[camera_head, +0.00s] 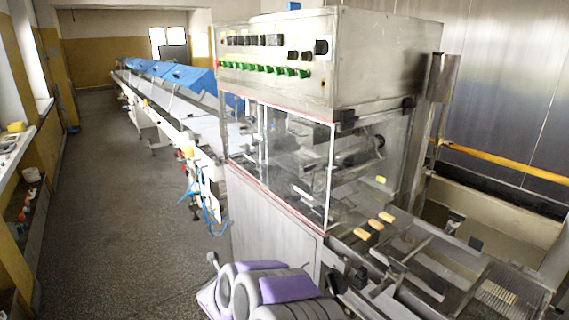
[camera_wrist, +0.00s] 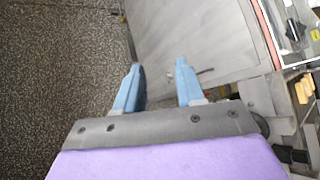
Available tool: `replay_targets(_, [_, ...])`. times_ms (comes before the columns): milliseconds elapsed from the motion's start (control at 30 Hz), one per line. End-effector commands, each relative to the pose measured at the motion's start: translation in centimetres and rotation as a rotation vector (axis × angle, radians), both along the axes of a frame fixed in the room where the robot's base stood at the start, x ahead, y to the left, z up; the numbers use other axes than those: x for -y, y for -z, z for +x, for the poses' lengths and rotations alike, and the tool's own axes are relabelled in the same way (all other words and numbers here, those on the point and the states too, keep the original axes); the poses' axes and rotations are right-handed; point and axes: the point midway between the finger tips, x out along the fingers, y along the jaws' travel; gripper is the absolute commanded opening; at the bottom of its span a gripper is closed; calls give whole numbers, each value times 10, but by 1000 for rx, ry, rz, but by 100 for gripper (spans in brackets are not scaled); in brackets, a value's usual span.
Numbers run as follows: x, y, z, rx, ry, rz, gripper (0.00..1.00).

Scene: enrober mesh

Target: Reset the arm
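In the wrist view my gripper (camera_wrist: 159,66) has two blue fingers standing well apart, with nothing between them. The fingers point toward the speckled floor and the grey side panel of the machine. In the head view my purple and grey arm is low at the bottom centre, close beside the enrober machine (camera_head: 330,55). The gripper's fingers cannot be made out clearly in that view. Some tan bars (camera_wrist: 304,88) also show at the wrist view's right edge.
A long conveyor line with blue covers (camera_head: 188,76) runs back on the left of the machine. Blue hoses (camera_head: 212,216) hang near the floor. The dark floor (camera_head: 120,190) between it and the left wall is clear. A yellow rail (camera_head: 500,162) is at right.

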Motion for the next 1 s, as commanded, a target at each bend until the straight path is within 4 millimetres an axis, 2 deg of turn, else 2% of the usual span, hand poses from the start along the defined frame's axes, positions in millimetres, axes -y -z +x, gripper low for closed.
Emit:
replay_targets(33, [-4, -19, -3, -9, -87, -14, 38])
replay_targets(100, [-13, -41, -10, -18, -219, -46, 38])
replay_targets(233, [-21, -78, -34, -25, -464, -128, 38])
replay_targets(400, [-15, -118, -78, -17, -773, -272, 38])
replay_targets(467, [-9, -127, -98, -18, -880, -334, 38])
replay_targets(600, [14, -146, -146, -18, -1113, -488, 38])
replay_targets(767, [55, -152, -209, -52, -1370, -672, 38])
replay_targets(1000, [138, -147, -311, -178, -1724, -914, 38])
